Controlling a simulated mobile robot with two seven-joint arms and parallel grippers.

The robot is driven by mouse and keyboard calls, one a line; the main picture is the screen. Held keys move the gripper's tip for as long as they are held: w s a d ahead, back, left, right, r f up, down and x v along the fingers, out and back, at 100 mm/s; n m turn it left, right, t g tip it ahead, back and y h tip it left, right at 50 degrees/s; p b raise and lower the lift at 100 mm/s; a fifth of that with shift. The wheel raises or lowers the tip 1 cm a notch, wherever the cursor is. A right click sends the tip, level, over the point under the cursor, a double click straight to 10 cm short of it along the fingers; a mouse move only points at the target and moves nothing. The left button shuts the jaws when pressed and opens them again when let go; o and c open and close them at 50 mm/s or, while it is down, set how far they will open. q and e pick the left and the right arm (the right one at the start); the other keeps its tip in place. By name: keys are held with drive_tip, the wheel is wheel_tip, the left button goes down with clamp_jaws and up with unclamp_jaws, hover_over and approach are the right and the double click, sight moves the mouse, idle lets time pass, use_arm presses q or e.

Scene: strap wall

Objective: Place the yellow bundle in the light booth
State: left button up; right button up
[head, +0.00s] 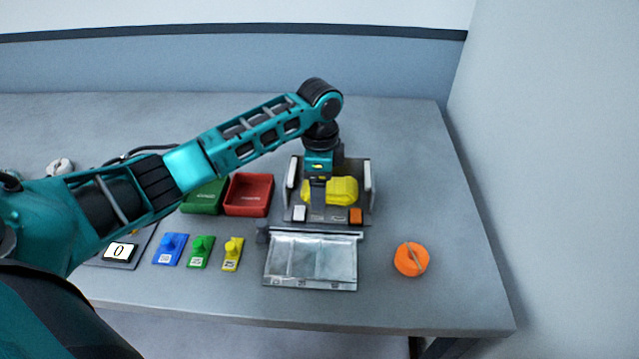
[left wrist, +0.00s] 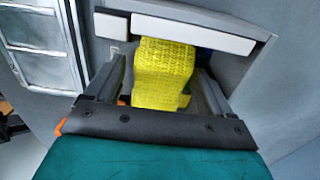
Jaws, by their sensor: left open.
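The yellow bundle (head: 345,188) lies inside the light booth (head: 328,217), a grey open-topped box with pale bars along its sides. The booth's clear-paned door (head: 310,262) is open and lies flat in front of it. My left gripper (head: 318,190) reaches down into the booth at the bundle's left part. In the left wrist view the mesh-textured bundle (left wrist: 165,70) shows between the two open fingers of my left gripper (left wrist: 163,85), with a pale booth bar (left wrist: 195,35) beyond. Whether the fingers touch it is unclear. My right gripper is not in view.
A red tray (head: 249,195) and a green tray (head: 205,196) stand left of the booth.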

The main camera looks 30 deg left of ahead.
use_arm(q)
wheel_tip(320, 180, up, 12)
idle(0.4)
drive_tip(key=shift+f, duration=0.1)
idle(0.3)
